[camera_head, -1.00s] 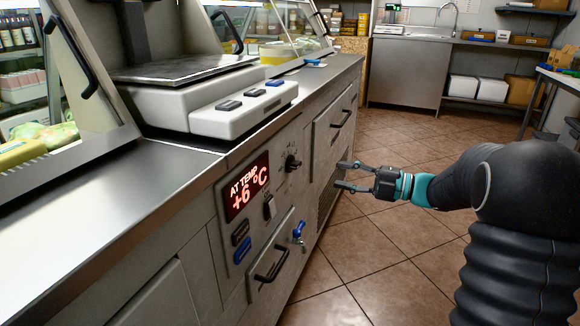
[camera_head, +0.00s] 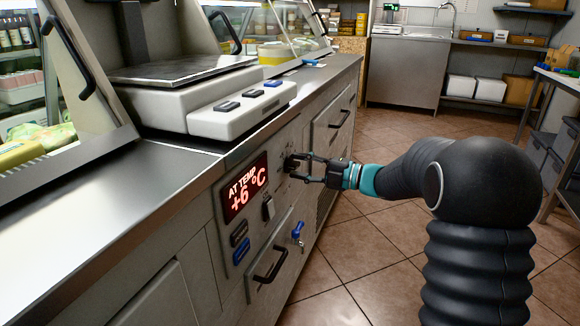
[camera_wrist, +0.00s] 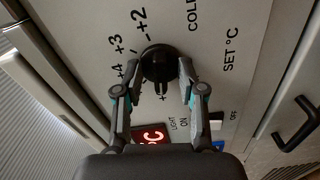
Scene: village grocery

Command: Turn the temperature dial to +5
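The black temperature dial (camera_wrist: 160,65) is on the panel, near the top centre of the wrist view. In the head view the dial (camera_head: 291,163) is partly behind my fingers. My gripper (camera_head: 293,168) has reached the panel. In the wrist view its fingers (camera_wrist: 161,72) are apart, one on each side of the dial; I cannot tell whether they touch it. Marks +2, +3 and +4 show around the dial; another mark below is partly hidden. The red display (camera_head: 246,187) reads AT TEMP +6 °C.
A light switch (camera_head: 268,207), dark and blue buttons (camera_head: 242,250), a blue tap (camera_head: 298,232) and a drawer handle (camera_head: 271,265) are near the dial. The scale (camera_head: 205,105) stands on the counter above. The tiled floor to the right is open.

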